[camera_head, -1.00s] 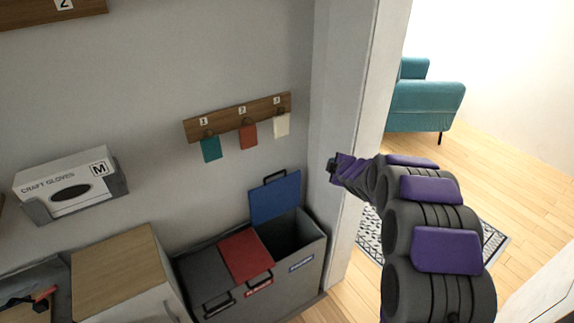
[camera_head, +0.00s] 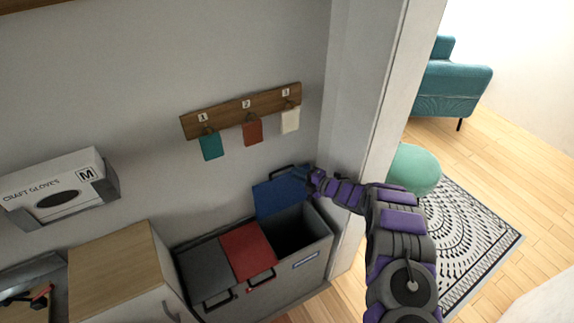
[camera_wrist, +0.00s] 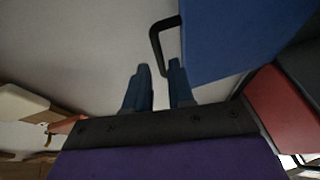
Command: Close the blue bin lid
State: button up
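The blue lid (camera_head: 279,195) stands raised on the right compartment of the grey bin (camera_head: 310,256), leaning back near the wall, and the compartment's dark inside shows. Its black handle (camera_head: 287,170) is at the top edge. My gripper (camera_head: 311,178) is at the lid's upper right corner. In the wrist view my gripper (camera_wrist: 160,67) has its two fingers apart with nothing between them. The lid (camera_wrist: 235,35) is to the right of the fingers there, and its handle (camera_wrist: 158,42) is just beyond the fingertips. I cannot tell whether a finger touches the lid.
The red lid (camera_head: 247,250) and the grey lid (camera_head: 206,269) are shut. A door frame (camera_head: 372,130) is close on the right of the bin. A rack with several tags (camera_head: 240,112) hangs above. A wooden-topped cabinet (camera_head: 115,268) stands left. A patterned rug (camera_head: 465,235) lies beyond the doorway.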

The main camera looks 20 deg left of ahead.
aim_at(283, 169)
jog(key=shift+b+x, duration=0.75)
jog(key=shift+x, duration=2.85)
jog(key=shift+c, duration=0.3)
jog(key=shift+s, duration=0.1)
grip_shut()
